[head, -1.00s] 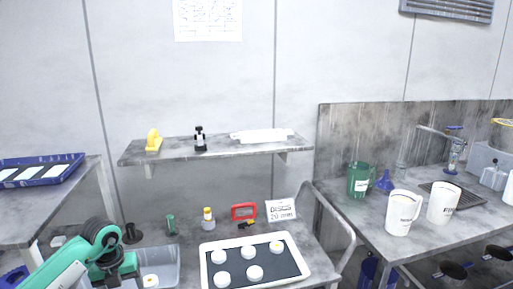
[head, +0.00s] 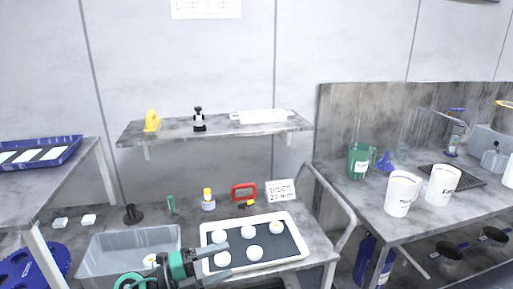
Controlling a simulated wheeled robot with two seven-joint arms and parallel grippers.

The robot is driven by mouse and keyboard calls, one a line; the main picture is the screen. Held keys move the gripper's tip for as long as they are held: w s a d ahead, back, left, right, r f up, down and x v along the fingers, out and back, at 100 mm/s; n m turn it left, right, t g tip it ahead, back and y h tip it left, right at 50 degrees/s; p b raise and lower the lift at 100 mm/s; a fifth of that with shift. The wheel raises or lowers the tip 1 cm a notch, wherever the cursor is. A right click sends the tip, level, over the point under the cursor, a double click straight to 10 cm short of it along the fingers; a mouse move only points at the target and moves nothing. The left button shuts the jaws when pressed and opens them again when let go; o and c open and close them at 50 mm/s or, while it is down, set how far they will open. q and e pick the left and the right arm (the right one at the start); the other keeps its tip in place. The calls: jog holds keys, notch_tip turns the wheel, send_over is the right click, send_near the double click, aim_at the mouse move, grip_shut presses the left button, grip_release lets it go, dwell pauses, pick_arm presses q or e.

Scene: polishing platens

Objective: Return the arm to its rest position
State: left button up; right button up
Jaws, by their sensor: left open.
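My left arm, green and dark grey, comes in at the bottom of the head view. My right gripper is not in view.
A clear grey bin (head: 100,262) stands left of the tray. Behind are a yellow-capped bottle (head: 208,202), a red frame-shaped item (head: 244,185) and a disc sign (head: 281,190). A shelf (head: 222,130) hangs above. White pitchers (head: 402,194) stand on the right table.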

pick_arm(q)
jog(key=a+r+n+t+y, duration=0.2)
jog(key=a+n+t+y, duration=0.7)
jog(key=n+t, duration=0.6)
jog(key=s+a+f+n+g+y, duration=0.3)
jog(key=f+n+g+y, duration=0.1)
jog(key=f+n+y, duration=0.15)
jog(key=s+a+f+n+g+y, duration=0.3)
jog(key=a+f+n+y, duration=0.1)
jog(key=f+n, duration=0.2)
jog(key=s+d+f+n+g+h, duration=0.1)
jog(key=s+f+g, duration=0.5)
jog(key=s, duration=0.5)
jog(key=s+d+f+n+g+h, duration=0.1)
jog(key=s+f+g, duration=0.5)
jog(key=s, duration=0.4)
notch_tip(320, 180, down, 29)
jog(key=s+a+f+g, duration=0.1)
jog(key=s+f, duration=0.9)
jog(key=s+a+f+g, duration=0.1)
jog(key=s+a+f, duration=0.1)
jog(key=s+f, duration=0.7)
notch_tip(320, 180, down, 3)
jog(key=shift+s+a+r, duration=0.2)
jog(key=shift+s+a, duration=0.1)
jog(key=shift+s, duration=0.05)
